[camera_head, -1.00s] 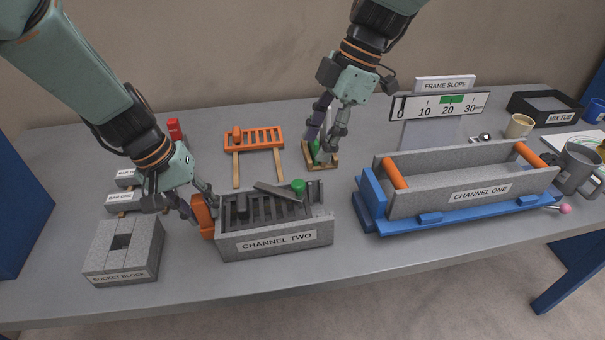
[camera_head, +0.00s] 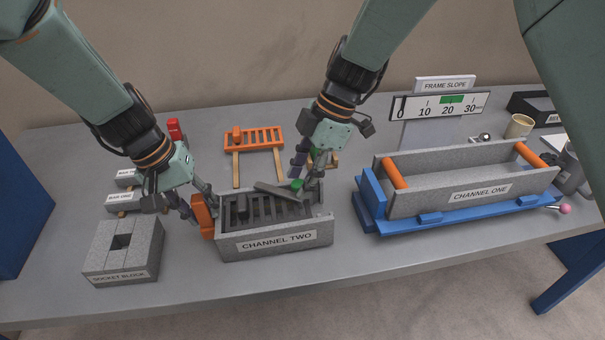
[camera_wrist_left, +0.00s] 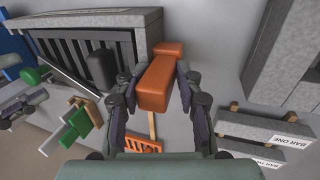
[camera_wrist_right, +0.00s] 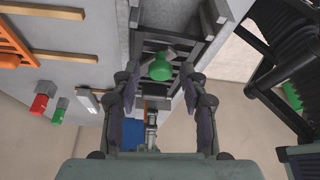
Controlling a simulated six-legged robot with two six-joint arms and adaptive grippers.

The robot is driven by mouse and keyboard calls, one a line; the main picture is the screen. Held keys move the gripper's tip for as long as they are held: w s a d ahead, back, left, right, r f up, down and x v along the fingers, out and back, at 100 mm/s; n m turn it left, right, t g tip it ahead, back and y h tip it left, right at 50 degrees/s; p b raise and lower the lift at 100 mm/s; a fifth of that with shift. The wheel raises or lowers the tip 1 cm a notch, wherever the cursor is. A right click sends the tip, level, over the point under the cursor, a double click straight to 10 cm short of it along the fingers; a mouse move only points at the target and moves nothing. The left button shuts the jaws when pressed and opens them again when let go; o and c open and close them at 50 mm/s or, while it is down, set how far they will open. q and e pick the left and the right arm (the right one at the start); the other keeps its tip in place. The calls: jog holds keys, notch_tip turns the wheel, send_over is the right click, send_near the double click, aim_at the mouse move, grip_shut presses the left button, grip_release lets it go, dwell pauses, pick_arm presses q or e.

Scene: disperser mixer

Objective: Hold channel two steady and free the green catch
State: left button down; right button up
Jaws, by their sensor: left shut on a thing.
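Channel two (camera_head: 275,241) is a grey stone-like trough with a dark slatted grate inside, near the front middle of the table. My left gripper (camera_head: 198,209) is shut on the orange handle (camera_head: 204,215) at its left end; the left wrist view shows the fingers on both sides of this orange block (camera_wrist_left: 158,80). The green catch (camera_head: 297,184) is a round green knob at the trough's back right, beside a dark bar lying across the grate. My right gripper (camera_head: 306,180) is open at the knob. In the right wrist view the green knob (camera_wrist_right: 160,69) sits between the spread fingers, with gaps beside it.
The socket block (camera_head: 123,247) stands left of channel two. Channel one (camera_head: 462,186) lies in a blue frame to the right. An orange rack (camera_head: 254,139) and a small wooden stand with green parts are behind. Bare table lies along the front.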

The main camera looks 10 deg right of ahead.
grip_shut()
dwell(0.6)
jog(key=shift+w+d+n+g, duration=0.25)
jog(key=shift+w+n+g, duration=0.1)
jog(key=shift+w+n, duration=0.45)
jog(key=shift+w+d+n+g, duration=0.2)
jog(key=shift+w+n+g, duration=0.15)
jog(key=shift+w+n, duration=0.45)
jog(key=shift+w+n+g+h, duration=0.7)
jog(key=shift+w+n, duration=0.7)
jog(key=shift+n, duration=0.6)
jog(key=shift+o, duration=1)
grip_release()
